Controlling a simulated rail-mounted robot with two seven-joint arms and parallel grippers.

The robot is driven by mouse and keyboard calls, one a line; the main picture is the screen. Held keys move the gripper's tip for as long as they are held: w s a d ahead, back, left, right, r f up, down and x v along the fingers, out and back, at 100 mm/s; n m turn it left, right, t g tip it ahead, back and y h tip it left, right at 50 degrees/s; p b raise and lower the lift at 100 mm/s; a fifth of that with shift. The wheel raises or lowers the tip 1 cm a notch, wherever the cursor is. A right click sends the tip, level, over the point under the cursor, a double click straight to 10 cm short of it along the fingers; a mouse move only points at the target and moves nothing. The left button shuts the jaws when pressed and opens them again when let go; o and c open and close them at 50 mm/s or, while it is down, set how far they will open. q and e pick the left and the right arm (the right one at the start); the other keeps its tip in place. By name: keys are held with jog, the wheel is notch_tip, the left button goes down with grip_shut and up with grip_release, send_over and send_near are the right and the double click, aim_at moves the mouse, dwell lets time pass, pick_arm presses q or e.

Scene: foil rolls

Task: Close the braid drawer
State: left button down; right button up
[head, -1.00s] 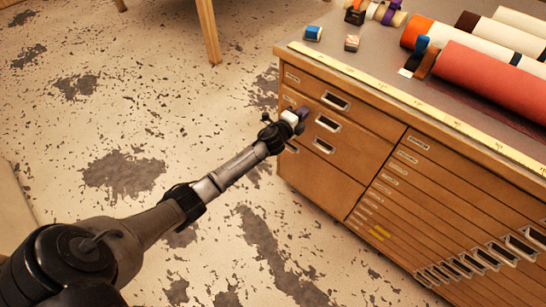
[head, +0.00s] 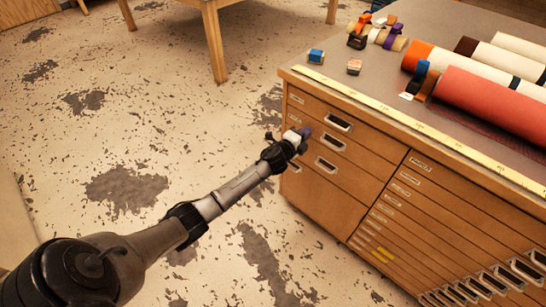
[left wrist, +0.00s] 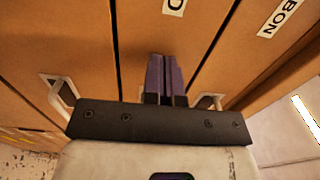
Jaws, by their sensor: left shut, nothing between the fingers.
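The wooden cabinet has a left stack of three drawers with metal handles. The middle one appears to be the braid drawer (head: 345,155); in the left wrist view its face (left wrist: 145,35) carries a label ending in D. The drawer fronts look about flush in the head view; a small gap cannot be ruled out. My left gripper (head: 304,132) is shut and empty, at the left part of the drawer fronts. In the left wrist view its purple-grey fingers (left wrist: 165,78) point at the braid drawer's face; contact cannot be judged. My right gripper is not in view.
The neighbouring drawer has a label ending in BON (left wrist: 280,18). Rolls, including a red roll (head: 490,105), and small spools lie on the cabinet top, with a yellow measuring strip (head: 400,125) along its edge. Shallow drawers fill the right side. Floor is clear at left.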

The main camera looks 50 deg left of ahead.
pick_arm(q)
jog(key=s+d+p, duration=0.2)
jog(key=s+p, duration=0.1)
jog(key=s, duration=0.9)
jog(key=shift+s, duration=0.35)
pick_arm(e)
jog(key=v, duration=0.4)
